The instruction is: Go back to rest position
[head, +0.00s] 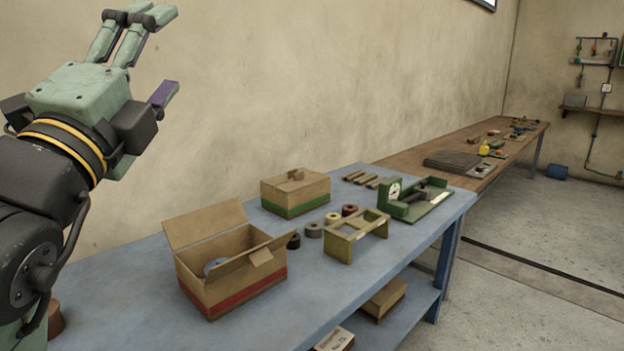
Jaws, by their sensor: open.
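My gripper (158,52) is at the upper left of the head view, raised well above the table and in front of the wall. Its green fingers point up and to the right, spread apart, with nothing between them. My arm comes in from the left edge. No rest position is marked in view.
A blue table (330,290) holds an open cardboard box (225,290) with a grey roll inside, a closed box (296,196), several small rolls (314,230), a wooden rack (355,238) and a green device with a dial (418,203). A brown workbench (430,155) stands beyond. Open floor lies right.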

